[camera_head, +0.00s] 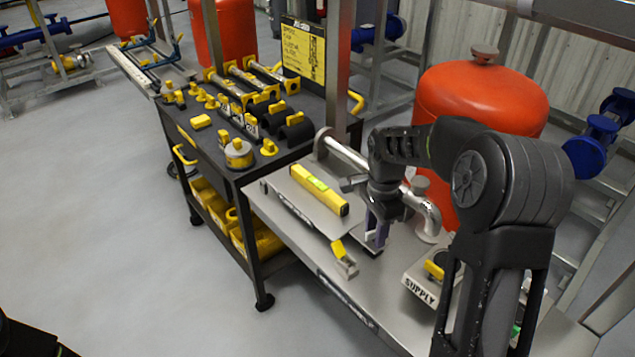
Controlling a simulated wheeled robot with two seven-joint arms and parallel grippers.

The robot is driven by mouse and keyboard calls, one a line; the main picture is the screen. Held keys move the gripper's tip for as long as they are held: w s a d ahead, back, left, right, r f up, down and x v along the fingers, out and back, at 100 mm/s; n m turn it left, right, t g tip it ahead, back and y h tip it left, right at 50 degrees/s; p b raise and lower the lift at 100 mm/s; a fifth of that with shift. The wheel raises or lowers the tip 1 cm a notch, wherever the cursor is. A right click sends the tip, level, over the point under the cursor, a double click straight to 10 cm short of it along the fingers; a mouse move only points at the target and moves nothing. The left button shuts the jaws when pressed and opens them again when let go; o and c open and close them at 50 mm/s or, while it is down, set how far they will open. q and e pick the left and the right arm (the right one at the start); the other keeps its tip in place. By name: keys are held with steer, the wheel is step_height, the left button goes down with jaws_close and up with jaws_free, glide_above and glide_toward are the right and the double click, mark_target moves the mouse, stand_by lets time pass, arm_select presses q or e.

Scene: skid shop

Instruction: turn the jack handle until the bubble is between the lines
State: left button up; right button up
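A yellow spirit level (319,190) with a green vial lies on the steel bench, tilted across the picture. The bubble is too small to make out. A yellow handle (338,248) on a small metal block, perhaps the jack handle, stands at the bench's front edge. My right gripper (376,236) points down at the bench, right of the level and a little right of and beyond the yellow handle, apart from both. Its fingers are small and seen at an angle, so the gap between them is unclear. My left gripper is out of view.
A SUPPLY block (420,289) with a yellow-handled valve stands right of the gripper. A silver pipe (347,153) runs behind it. A black cart (215,158) with yellow parts stands left. A red tank (478,95) is behind the bench. Open floor lies front left.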

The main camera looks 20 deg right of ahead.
steer(key=shift+r, duration=0.1)
step_height(320, 180, up, 7)
steer(key=p, duration=0.6)
stand_by(0.5)
steer(key=n, duration=0.7)
steer(key=shift+r, duration=0.4)
steer(key=shift+d+r+n+p, duration=0.15)
steer(key=shift+n+p, duration=0.1)
steer(key=shift+n, duration=0.35)
steer(key=shift+a+r+n+p, duration=0.1)
steer(key=shift+n+p, duration=0.1)
steer(key=shift+n, duration=0.4)
steer(key=shift+r+n, duration=0.15)
steer(key=shift+n, duration=0.95)
